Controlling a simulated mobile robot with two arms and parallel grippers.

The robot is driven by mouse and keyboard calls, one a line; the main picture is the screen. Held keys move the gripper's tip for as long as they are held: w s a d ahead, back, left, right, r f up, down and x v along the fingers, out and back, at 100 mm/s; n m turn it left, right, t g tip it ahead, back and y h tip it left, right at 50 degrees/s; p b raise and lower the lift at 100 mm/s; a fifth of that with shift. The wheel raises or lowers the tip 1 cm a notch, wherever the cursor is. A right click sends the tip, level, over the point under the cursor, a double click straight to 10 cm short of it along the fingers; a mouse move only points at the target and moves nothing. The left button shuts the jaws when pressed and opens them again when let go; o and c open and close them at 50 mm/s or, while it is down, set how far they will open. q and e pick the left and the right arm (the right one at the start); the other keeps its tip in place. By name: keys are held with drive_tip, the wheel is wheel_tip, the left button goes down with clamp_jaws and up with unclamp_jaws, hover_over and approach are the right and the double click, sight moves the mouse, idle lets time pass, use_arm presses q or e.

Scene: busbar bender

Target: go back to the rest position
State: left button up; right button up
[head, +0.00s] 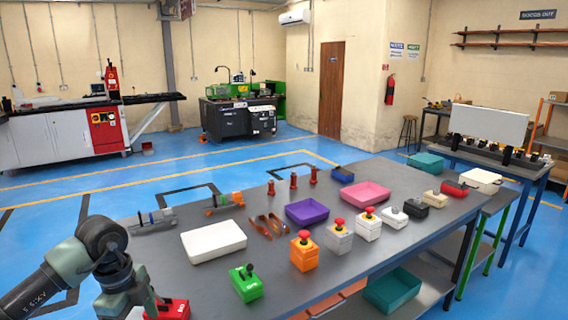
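My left arm (100,245) comes in from the lower left and bends down beside the near left corner of the grey table (265,262). Its lower link (128,288) runs out at the bottom edge, and its gripper's fingers do not show. A red box (173,308) sits just right of this link; I cannot tell whether they touch. My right arm and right gripper are not in the view.
On the table are a green switch box (246,283), an orange button box (304,254), a white tray (213,241), a purple tray (307,212) and a pink tray (358,193). The blue floor (150,182) beyond the table is largely open.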

use_arm(q)
drive_tip(key=s+d+m+t+h, duration=0.15)
drive_tip(key=d+m+h, duration=0.6)
drive_tip(key=d, duration=1.55)
drive_tip(key=d+r+n+t+h, duration=0.6)
drive_tip(key=r+h, duration=0.4)
drive_tip(key=r, duration=0.3)
drive_tip(key=w+a+n+t+y, duration=0.4)
drive_tip(key=a+n+t+y, duration=0.55)
drive_tip(key=n+t, duration=0.25)
drive_tip(key=s+a+f+n+g+y, duration=0.2)
drive_tip(key=a+f+n+y, duration=0.25)
drive_tip(key=f, duration=0.25)
drive_tip(key=s+a+f+n+g+y, duration=0.3)
drive_tip(key=a+f+y, duration=0.2)
drive_tip(key=f, duration=0.3)
drive_tip(key=s+f+m+g, duration=0.1)
drive_tip(key=s+f+g, duration=0.6)
drive_tip(key=s, duration=0.4)
drive_tip(key=s+f+g, duration=0.4)
drive_tip(key=s+f, duration=0.5)
drive_tip(key=s, duration=0.3)
wheel_tip(320, 180, down, 26)
drive_tip(key=s+g, duration=0.2)
drive_tip(key=s+a+f, duration=0.3)
drive_tip(key=s+f, duration=1.2)
drive_tip(key=s, duration=0.1)
drive_tip(key=shift+a+f+g+h, duration=0.15)
drive_tip(key=shift+f+g+h, duration=0.05)
drive_tip(key=shift+g+h, duration=0.15)
